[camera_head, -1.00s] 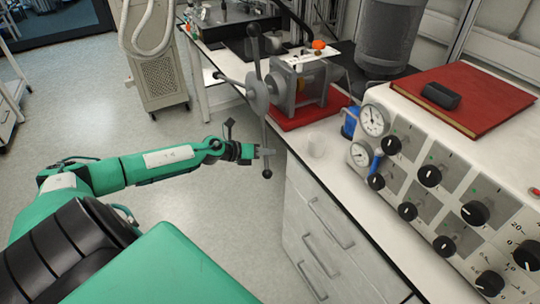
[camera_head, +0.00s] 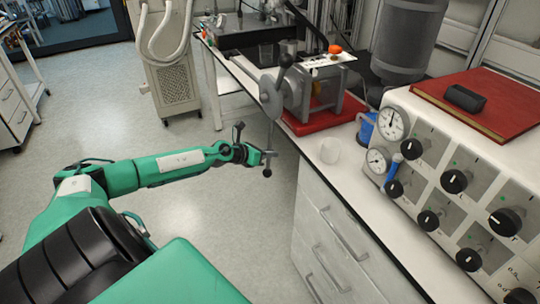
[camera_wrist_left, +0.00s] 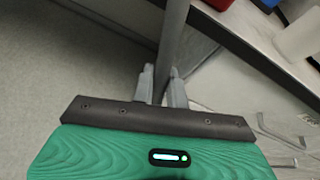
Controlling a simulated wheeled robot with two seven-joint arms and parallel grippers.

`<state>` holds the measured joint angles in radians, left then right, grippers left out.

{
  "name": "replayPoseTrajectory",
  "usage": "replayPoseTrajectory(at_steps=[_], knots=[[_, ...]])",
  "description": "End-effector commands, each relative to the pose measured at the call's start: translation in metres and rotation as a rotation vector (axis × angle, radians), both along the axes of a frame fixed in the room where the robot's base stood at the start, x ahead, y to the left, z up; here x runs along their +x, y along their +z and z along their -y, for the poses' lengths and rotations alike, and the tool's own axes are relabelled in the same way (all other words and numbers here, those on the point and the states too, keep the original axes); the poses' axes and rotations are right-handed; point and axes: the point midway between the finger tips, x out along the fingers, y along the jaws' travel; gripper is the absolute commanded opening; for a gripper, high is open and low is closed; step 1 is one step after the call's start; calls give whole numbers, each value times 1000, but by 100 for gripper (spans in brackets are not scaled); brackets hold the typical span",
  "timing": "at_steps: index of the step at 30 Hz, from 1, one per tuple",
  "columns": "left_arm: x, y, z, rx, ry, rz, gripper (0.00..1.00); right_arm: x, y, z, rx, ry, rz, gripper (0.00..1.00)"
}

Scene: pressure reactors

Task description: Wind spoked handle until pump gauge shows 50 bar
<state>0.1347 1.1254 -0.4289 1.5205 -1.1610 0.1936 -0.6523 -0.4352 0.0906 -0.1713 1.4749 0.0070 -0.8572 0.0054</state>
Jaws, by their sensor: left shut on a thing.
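The spoked handle (camera_head: 271,98) is on the left side of the grey pump (camera_head: 312,92), which stands on a red base at the bench edge. One spoke points up with a dark knob; another hangs down past the bench edge to a dark ball. My left gripper (camera_head: 262,156) is at the lower spoke, just above its ball. In the left wrist view its fingers (camera_wrist_left: 161,88) are shut on the grey spoke (camera_wrist_left: 171,45). Two round gauges, an upper one (camera_head: 393,123) and a lower one (camera_head: 378,160), are on the white panel; their readings are too small to tell.
The white control panel (camera_head: 430,195) with several black knobs stands at the right, a red book (camera_head: 485,95) on top. A translucent cup (camera_head: 330,151) stands on the bench. Drawers (camera_head: 335,235) lie below. The floor (camera_head: 215,225) left of the bench is clear.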

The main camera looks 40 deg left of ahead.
Motion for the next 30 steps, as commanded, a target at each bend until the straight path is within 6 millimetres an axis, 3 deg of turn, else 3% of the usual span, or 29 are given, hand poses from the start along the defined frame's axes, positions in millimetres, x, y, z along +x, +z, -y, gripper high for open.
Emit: replayPoseTrajectory(at_steps=[9,10,13,23,30], knots=[[-1,-1,-3,5,3,-3,0,0,0,0,0,0,0,36],[0,-1,-3,5,2,-3,16,0,0,0,0,0,0,36],[0,-1,-2,4,2,-2,34,0,0,1,-1,0,0,36],[-1,0,-1,2,1,0,34,0,0,1,-1,1,0,36],[-15,4,-6,3,2,-1,34,4,3,0,0,0,-1,36]])
